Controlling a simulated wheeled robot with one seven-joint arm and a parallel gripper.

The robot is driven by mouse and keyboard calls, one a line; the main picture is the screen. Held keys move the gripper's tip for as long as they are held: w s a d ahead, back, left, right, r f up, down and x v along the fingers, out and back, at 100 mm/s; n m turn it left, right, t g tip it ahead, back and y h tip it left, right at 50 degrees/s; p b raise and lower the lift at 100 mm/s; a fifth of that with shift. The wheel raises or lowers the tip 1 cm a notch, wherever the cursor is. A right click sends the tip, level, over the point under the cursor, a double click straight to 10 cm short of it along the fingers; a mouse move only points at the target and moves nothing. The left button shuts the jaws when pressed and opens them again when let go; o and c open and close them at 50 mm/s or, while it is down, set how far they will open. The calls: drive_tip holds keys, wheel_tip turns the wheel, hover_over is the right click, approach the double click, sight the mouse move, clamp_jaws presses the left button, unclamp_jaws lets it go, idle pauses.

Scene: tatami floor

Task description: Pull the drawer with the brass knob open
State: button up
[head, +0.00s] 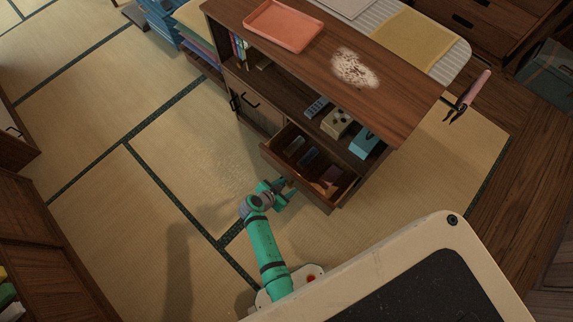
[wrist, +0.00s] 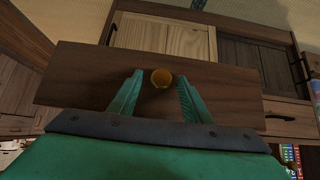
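The drawer (head: 318,198) of the dark wooden cabinet stands pulled out, with small items visible inside. In the wrist view its plain brown front panel (wrist: 75,85) spans the picture, with the round brass knob (wrist: 161,78) near its middle. My green gripper (head: 284,190) is at the outer side of the drawer front. In the wrist view my gripper (wrist: 160,88) is open, one finger on each side of the knob, with a gap visible on both sides. The knob is hidden in the head view.
The cabinet top (head: 400,107) holds a coral tray (head: 284,24) and a pale spill (head: 354,69). The shelf above the drawer holds a beige box (head: 337,122) and a blue box (head: 363,143). A closed cabinet door (head: 253,106) is left of the drawer. Tatami floor on the left is clear.

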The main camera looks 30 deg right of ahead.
drive_tip(key=shift+a, duration=0.1)
drive_tip(key=v, duration=1)
drive_tip(key=shift+r, duration=0.35)
drive_tip(key=shift+a, duration=0.15)
